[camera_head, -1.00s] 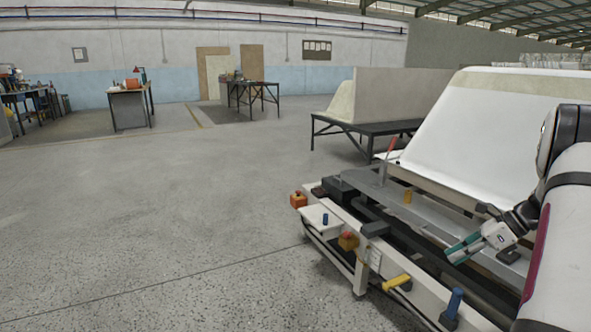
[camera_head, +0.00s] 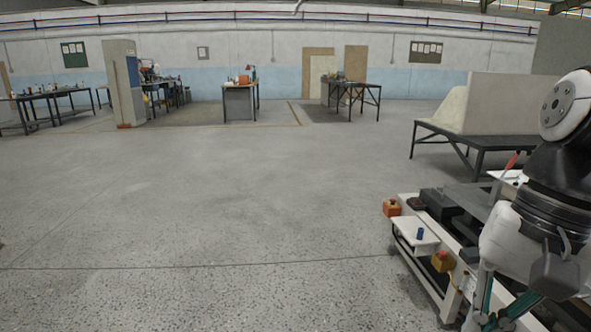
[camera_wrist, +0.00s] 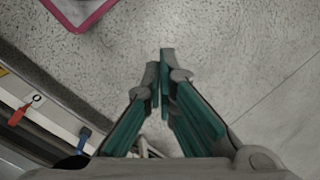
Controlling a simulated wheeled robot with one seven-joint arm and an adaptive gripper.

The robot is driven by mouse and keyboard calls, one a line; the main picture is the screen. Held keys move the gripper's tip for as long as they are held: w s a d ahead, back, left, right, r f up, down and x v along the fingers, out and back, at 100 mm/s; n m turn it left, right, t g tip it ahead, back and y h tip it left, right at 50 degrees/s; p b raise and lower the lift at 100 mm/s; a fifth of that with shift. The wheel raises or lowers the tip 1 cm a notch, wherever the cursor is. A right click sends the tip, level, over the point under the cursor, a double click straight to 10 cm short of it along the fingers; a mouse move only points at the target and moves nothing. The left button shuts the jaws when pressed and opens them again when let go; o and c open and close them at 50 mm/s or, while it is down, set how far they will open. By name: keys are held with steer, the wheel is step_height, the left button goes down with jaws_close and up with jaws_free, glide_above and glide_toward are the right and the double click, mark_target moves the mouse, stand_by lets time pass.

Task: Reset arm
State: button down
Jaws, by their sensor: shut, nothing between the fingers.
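My gripper (camera_wrist: 161,85) has green-padded fingers with grey tips, which meet in the wrist view over the bare concrete floor. It is shut and empty. In the head view my arm is folded at the right edge, and the gripper's green fingers (camera_head: 500,312) point down at the bottom right, partly cut off by the frame. They appear beside or in front of the white-framed machine bench (camera_head: 425,288); I cannot tell the exact gap.
The bench carries an orange box with a red button (camera_head: 392,207), a blue knob (camera_head: 420,234) and a yellow box (camera_head: 442,261). A black table with a large shell (camera_head: 500,105) stands behind it. The floor (camera_head: 200,190) at left and centre is clear. Worktables (camera_head: 240,103) line the far wall.

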steer(key=s+a+f+n+h, duration=0.2)
steer(key=s+f+n+h, duration=0.15)
steer(key=s+n, duration=0.55)
step_height(320, 180, up, 30)
steer(key=s+m+t+p, duration=0.1)
steer(key=t+p, duration=0.3)
steer(key=p, duration=2.4)
steer(key=shift+s+d+r+m+t+y+p, duration=0.15)
steer(key=shift+s+d+m+t+y+p, duration=0.15)
steer(key=shift+s+d+m+y+p, duration=0.15)
